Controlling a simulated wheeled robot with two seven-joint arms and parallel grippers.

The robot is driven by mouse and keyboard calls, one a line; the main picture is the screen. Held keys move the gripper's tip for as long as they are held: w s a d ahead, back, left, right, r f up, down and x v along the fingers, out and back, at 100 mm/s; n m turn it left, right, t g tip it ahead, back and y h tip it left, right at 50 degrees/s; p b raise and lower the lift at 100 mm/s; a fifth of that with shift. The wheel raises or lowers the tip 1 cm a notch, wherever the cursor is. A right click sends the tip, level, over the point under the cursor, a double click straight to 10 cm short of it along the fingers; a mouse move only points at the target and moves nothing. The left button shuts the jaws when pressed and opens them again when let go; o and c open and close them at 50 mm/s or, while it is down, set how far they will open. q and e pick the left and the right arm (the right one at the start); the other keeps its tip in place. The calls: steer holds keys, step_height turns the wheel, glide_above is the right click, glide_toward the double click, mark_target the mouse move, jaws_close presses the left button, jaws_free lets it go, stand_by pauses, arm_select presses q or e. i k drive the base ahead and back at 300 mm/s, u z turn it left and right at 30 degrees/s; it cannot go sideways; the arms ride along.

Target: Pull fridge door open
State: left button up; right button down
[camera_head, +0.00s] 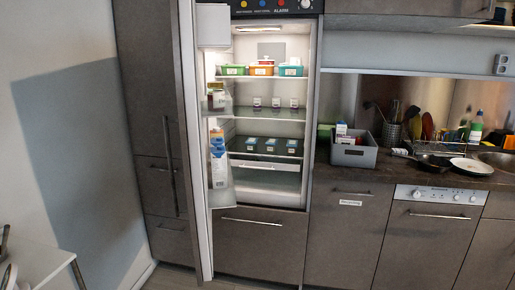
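The fridge (266,190) stands open in the middle of the view, with its lit inside and shelves showing. Its door (190,130) is swung out on the left side and is seen nearly edge-on. The door's inner side carries racks with a jar (215,97) and cartons (218,160). Coloured tubs stand on the upper shelf, small jars on the middle shelf and dark packs on the lower shelf. The door's outer face is mostly turned away. Neither of my grippers shows in the head view.
A tall cabinet (150,100) and a white wall (50,60) are left of the door. A white table (45,268) is at the lower left. On the right, a counter (345,176) holds a grey bin (354,156), a pan and utensils. A dishwasher (425,240) is below.

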mark_target(197, 28)
steer(key=z, duration=0.3)
steer(key=i, duration=0.85)
steer(key=u, duration=0.55)
steer(key=i, duration=0.65)
steer(key=u, duration=0.65)
